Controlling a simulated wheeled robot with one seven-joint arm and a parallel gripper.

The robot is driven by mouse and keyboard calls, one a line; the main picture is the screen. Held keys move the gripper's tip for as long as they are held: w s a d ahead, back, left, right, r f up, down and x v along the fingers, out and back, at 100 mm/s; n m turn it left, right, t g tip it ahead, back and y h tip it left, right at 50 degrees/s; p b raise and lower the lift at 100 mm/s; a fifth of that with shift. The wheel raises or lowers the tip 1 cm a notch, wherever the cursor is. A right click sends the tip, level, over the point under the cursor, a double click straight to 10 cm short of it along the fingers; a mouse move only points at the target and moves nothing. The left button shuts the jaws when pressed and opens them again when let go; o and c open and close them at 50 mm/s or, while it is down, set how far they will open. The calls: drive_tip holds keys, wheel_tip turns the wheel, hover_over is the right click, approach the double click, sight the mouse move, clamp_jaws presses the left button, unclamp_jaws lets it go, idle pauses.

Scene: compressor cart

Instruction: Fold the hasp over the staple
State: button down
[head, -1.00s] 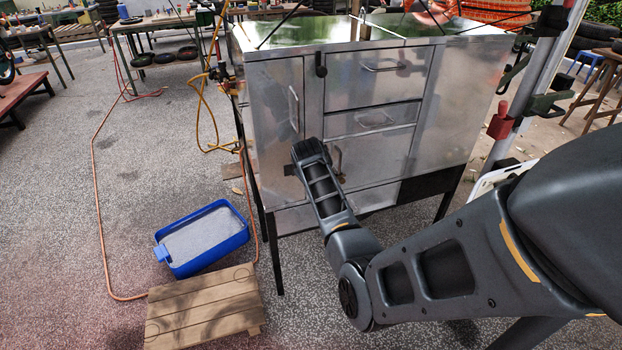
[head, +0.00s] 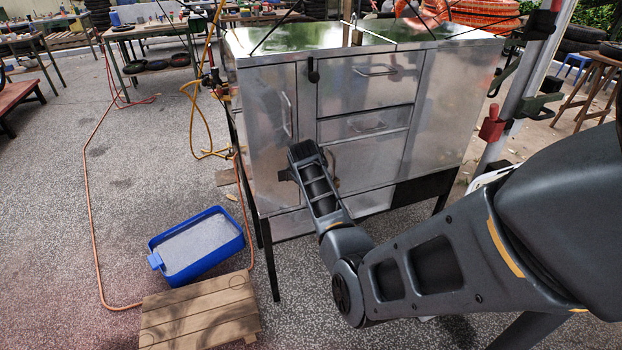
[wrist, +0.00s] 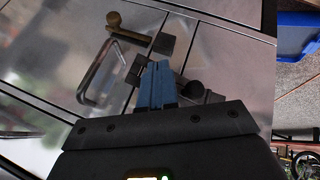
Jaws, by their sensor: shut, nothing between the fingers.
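My gripper (wrist: 163,72) shows as two blue fingers pressed together, with nothing between them. Its tips are close to the metal cabinet front, by dark fittings at a panel seam.
A bar handle (wrist: 100,75) and a brass-coloured peg (wrist: 128,27) stand out from the panels near the gripper. The cabinet (head: 268,165) has more handles above. A blue tub (head: 236,245) and wooden pallet (head: 200,312) lie on the floor at left.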

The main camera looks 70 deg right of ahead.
drive_tip(key=v, duration=0.7)
drive_tip(key=shift+a+r, duration=0.25)
drive_tip(key=shift+r, duration=0.05)
idle(0.3)
